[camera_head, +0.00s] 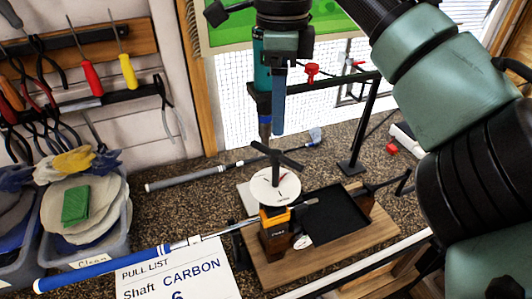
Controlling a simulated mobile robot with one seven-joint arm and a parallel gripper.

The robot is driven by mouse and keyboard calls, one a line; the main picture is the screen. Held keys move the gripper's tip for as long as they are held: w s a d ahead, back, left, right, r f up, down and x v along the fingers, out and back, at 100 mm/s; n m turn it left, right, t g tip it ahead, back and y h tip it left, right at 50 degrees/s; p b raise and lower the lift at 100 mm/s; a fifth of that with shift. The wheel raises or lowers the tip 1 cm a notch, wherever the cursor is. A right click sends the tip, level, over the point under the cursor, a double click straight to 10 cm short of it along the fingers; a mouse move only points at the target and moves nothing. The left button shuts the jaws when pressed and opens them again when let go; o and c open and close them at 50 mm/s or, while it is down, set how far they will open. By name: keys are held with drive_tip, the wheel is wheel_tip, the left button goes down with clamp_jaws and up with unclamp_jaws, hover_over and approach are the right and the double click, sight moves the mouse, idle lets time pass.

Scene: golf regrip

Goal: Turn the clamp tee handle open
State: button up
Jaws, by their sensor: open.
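The clamp's black tee handle (277,156) stands upright on a thin stem above a round white disc (262,190). Its crossbar runs from upper left to lower right. Below the disc is the clamp (277,222), with orange and dark jaws on a wooden block. A golf club with a blue grip (110,270) runs from the lower left to the clamp. My gripper (271,132) points down just above the tee handle, its fingers open and apparently empty. One finger partly overlaps the other in this view, so the exact gap above the handle is hard to tell.
A black tray (335,213) lies on the wooden board right of the clamp. Another club with a grey grip (188,179) lies behind. A black stand (358,130) rises at the right. A bin of rags (105,235) and a pull-list sheet (165,272) are at the left.

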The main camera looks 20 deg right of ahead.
sight(276, 156)
wheel_tip(276, 156, down, 13)
drive_tip(key=shift+w+p, duration=0.1)
drive_tip(key=shift+p, duration=0.55)
drive_tip(key=shift+c, duration=0.2)
